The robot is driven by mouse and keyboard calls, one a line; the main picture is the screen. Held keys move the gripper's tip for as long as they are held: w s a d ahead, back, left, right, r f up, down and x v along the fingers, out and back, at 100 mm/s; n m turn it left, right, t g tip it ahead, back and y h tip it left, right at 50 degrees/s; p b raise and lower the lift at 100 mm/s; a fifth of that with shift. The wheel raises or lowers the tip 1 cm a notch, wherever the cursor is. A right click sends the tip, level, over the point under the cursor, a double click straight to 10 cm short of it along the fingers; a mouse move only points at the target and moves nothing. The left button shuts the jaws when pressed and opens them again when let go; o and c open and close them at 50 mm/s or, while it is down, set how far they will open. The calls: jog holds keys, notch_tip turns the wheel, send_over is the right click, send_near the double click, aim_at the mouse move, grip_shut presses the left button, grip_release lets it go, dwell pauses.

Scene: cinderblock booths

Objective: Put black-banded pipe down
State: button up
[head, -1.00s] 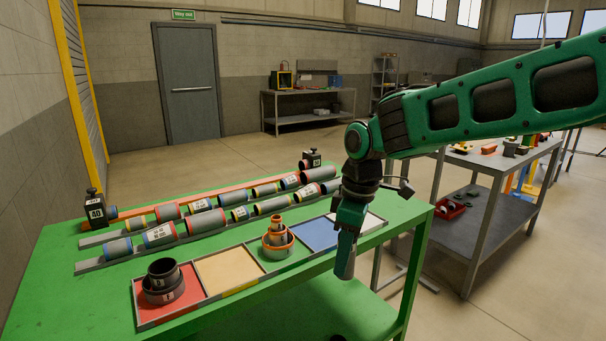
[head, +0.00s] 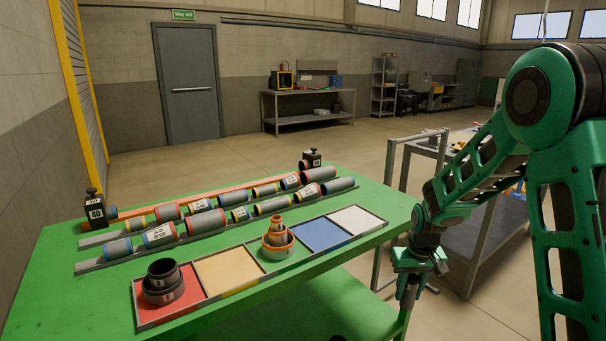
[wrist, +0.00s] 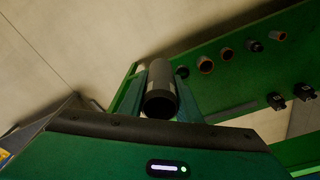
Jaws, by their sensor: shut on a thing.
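My gripper (head: 408,292) hangs beside the right end of the green table, apart from the tray. In the wrist view my gripper (wrist: 161,98) is shut on a grey pipe with a dark near end, the black-banded pipe (wrist: 159,78), which lies between the two fingers. In the head view the held pipe is small and hard to make out. On the table (head: 85,290), several pipes lie in two rows on grey rails (head: 92,266).
A compartment tray (head: 140,322) lies along the table's front. Its red part holds dark rings (head: 163,282), another part orange rings (head: 277,240). The yellow, blue and white parts are empty. Black weights (head: 95,210) stand behind. A grey workbench (head: 480,240) stands at right.

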notch_tip(320, 180, down, 8)
jog(key=s, duration=0.2)
jog(key=shift+r, duration=0.2)
jog(key=shift+a, duration=0.1)
